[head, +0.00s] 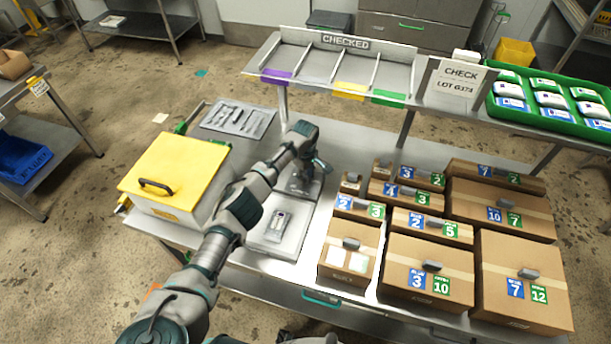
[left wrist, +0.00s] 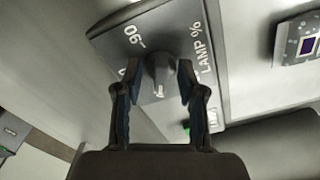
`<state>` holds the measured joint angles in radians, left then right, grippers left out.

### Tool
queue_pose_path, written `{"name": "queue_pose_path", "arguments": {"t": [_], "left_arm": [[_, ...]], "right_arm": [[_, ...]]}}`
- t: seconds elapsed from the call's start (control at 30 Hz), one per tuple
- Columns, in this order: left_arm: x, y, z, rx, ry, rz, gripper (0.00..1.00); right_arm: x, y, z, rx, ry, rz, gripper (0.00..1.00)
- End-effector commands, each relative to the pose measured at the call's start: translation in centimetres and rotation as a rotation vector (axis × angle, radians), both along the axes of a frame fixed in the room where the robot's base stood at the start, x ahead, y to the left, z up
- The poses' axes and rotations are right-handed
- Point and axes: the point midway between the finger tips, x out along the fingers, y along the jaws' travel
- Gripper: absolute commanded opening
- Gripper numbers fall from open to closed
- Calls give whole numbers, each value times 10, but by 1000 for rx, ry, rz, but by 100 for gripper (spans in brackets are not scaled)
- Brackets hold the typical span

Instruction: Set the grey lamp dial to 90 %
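The grey lamp dial (left wrist: 158,66) sits on a dark grey plate (left wrist: 115,42) marked "LAMP %" and "90" in the left wrist view. A small pale mark shows on the dial's lower side, away from the "90" at the upper left. Other scale marks are hidden behind a finger. My left gripper (left wrist: 159,78) is open, one finger on each side of the dial, with gaps showing; I cannot tell whether either touches. In the head view my left gripper (head: 313,166) reaches down over the plate (head: 296,187) and hides the dial. My right gripper is not in view.
A yellow-lidded box (head: 178,165) stands left of the plate, and a pale unit (head: 275,235) lies in front of it. Several labelled cartons (head: 425,270) fill the right of the table. The checked rack (head: 330,70) rises behind.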

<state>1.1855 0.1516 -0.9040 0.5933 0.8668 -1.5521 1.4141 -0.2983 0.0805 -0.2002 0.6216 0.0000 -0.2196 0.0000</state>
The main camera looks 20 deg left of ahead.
Motion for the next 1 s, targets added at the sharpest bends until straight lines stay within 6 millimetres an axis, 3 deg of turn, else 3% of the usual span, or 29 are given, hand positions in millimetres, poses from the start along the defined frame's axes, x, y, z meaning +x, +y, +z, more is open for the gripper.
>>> {"name": "queue_pose_path", "arguments": {"t": [0.17, 0.33, 0.37, 0.73, 1.0], "left_arm": [[0, 0, 0, 0, 0, 0, 40], [0, 0, 0, 0, 0, 0, 2], [0, 0, 0, 0, 0, 0, 0], [0, 0, 1, 0, -1, -26, 0], [0, 0, 2, -2, -1, -166, 0]], "right_arm": [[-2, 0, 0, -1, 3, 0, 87], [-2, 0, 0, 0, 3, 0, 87], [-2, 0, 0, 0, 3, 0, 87], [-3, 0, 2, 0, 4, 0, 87], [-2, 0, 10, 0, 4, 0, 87]]}}
